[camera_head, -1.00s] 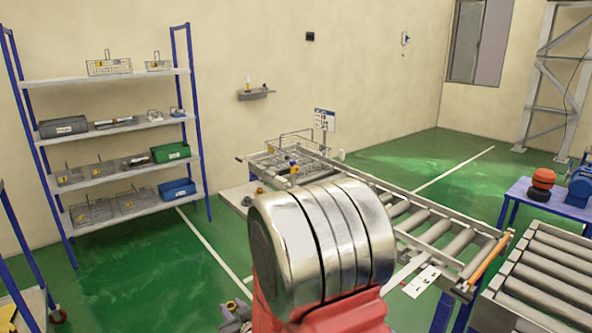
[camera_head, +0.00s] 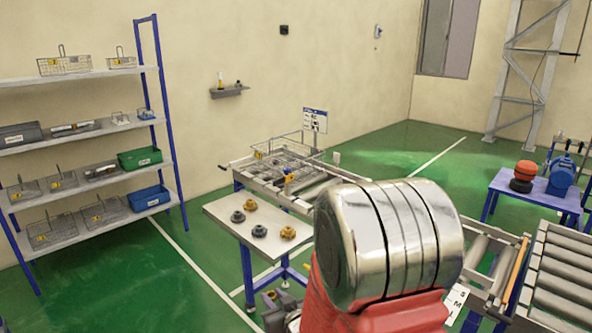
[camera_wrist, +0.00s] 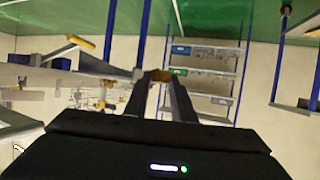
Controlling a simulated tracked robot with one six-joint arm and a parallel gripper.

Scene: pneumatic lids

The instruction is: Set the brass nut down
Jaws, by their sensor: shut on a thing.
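In the wrist view, my gripper (camera_wrist: 157,80) is shut on a small brass-coloured piece, the brass nut (camera_wrist: 160,75), held between the fingertips. Most of the nut is hidden by the fingers. The shelf rack shows beyond it, and I see no surface touching the nut. In the head view, my red and silver arm fills the lower right, and I cannot make out the gripper or the held nut there. A small white-topped table (camera_head: 225,212) stands left of my arm. On it lie two brass-coloured pieces (camera_head: 288,232) (camera_head: 250,205) and two dark grey ones (camera_head: 238,216) (camera_head: 259,231).
A roller conveyor (camera_head: 480,245) runs behind my arm, with wire baskets (camera_head: 285,155) at its far end. A shelf rack (camera_head: 85,134) with bins and baskets stands left. A blue table (camera_head: 535,192) stands right. Green floor is clear between the rack and the white table.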

